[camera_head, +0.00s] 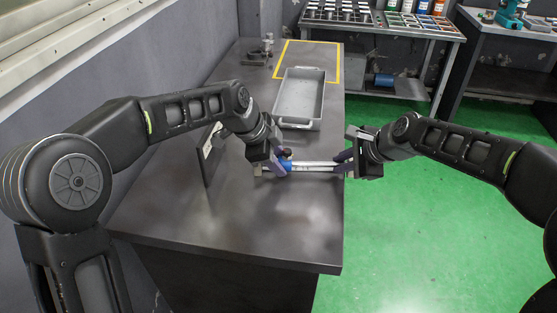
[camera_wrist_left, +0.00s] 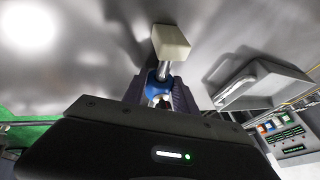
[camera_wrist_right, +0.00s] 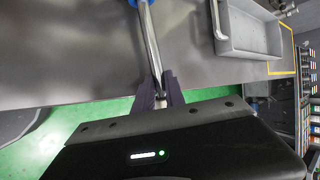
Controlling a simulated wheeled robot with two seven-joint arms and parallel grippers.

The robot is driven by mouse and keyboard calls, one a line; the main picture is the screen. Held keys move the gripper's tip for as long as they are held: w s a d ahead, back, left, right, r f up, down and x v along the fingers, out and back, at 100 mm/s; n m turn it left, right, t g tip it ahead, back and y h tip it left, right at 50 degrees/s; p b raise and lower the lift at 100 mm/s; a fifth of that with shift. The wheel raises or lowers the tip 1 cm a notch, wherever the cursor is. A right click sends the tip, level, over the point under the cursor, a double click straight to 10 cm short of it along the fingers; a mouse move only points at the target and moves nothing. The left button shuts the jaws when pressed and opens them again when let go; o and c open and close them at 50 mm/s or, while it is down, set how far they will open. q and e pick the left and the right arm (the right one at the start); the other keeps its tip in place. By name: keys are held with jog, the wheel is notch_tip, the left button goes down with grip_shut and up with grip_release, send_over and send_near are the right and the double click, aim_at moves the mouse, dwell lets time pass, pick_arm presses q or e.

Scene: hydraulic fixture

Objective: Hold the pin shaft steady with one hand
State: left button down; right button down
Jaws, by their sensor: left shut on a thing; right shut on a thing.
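The pin shaft (camera_head: 312,165) is a silver, rod-like piece with a blue section at its left end, held roughly level above the dark table. My left gripper (camera_head: 279,164) is shut around the blue section. In the left wrist view the blue section (camera_wrist_left: 153,87) sits between the fingers, and a short silver length leads to a pale block (camera_wrist_left: 170,42). My right gripper (camera_head: 344,163) is shut on the silver right end near the table's right edge. In the right wrist view the silver shaft (camera_wrist_right: 150,45) runs up from between the fingertips. The gripped parts are partly hidden by the fingers.
A grey tray (camera_head: 279,123) stands behind the grippers on the table (camera_head: 250,225). A dark upright plate (camera_head: 207,165) stands left of my left gripper. A small metal fixture (camera_head: 256,56) is at the back. The table's front is clear.

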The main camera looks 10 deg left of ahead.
aim_at(296, 162)
pick_arm(q)
jog(key=d, duration=0.4)
jog(key=shift+w+d, duration=0.15)
jog(key=shift+w, duration=0.15)
pick_arm(e)
jog(key=shift+a, duration=0.1)
pick_arm(q)
jog(key=c, duration=1)
grip_release()
jog(key=shift+o, duration=0.2)
jog(key=v, duration=1.2)
